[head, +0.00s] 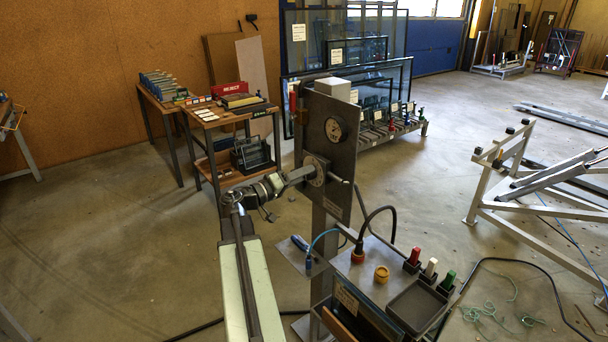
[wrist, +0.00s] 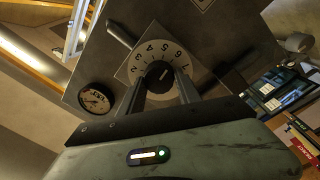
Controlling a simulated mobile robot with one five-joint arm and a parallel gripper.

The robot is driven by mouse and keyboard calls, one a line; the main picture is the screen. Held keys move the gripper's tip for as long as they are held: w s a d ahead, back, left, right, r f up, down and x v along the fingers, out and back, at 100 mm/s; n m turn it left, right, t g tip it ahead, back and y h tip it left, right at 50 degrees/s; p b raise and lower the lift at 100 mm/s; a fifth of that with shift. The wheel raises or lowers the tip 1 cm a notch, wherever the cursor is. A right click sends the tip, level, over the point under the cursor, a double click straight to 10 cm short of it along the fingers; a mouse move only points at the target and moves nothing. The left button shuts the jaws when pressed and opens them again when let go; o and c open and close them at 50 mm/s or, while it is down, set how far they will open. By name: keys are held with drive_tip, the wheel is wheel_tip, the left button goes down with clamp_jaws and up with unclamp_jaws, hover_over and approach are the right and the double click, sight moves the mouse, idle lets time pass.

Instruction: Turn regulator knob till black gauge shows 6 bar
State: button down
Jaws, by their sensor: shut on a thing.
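The regulator knob (wrist: 160,75) is dark and round, at the centre of a pale dial (wrist: 149,50) with numbers around it. A light line on the knob slants to the upper right; its exact number is unclear. My gripper (wrist: 162,84) is shut on the knob, with a finger on each side. In the head view my gripper (head: 309,172) reaches the dial (head: 316,170) on the upright grey panel (head: 343,165). A dark-rimmed gauge (head: 333,129) sits above the dial; it also shows left in the wrist view (wrist: 96,99). Its needle cannot be read.
A rod-like handle (head: 338,180) sticks out beside the dial. A side table (head: 225,115) stands behind left. Floor to the left is clear.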

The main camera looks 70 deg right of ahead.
drive_tip(key=shift+s+m, duration=0.1)
drive_tip(key=shift+m, duration=0.6)
drive_tip(key=c, duration=0.9)
unclamp_jaws()
drive_tip(key=shift+o, duration=0.2)
drive_tip(key=v, duration=0.8)
drive_tip(key=shift+d+r, duration=0.1)
